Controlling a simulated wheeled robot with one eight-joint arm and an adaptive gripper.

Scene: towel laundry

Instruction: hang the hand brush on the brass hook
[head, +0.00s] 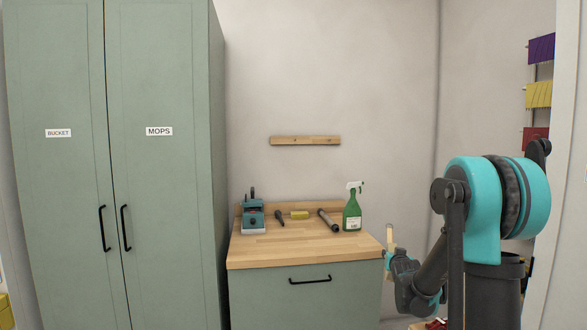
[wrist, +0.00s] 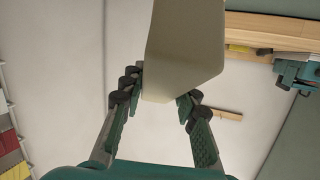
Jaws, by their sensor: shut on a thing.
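My gripper (head: 390,256) is at the right end of the counter in the head view. It is shut on a pale cream, block-like thing that I take for the hand brush (head: 390,236), which stands roughly upright there. In the wrist view the brush (wrist: 185,50) fills the top middle, between the fingers of my gripper (wrist: 160,95); I cannot make out bristles or a hanging hole. A wooden rail (head: 305,141) is fixed to the wall above the counter, and it also shows in the wrist view (wrist: 228,115). The brass hook is too small to make out.
The wooden counter (head: 300,250) carries a teal device (head: 253,218), a dark tool (head: 280,218), a yellow block (head: 299,215), a dark cylinder (head: 328,220) and a green spray bottle (head: 352,210). A tall green cabinet (head: 160,200) stands left. The wall around the rail is clear.

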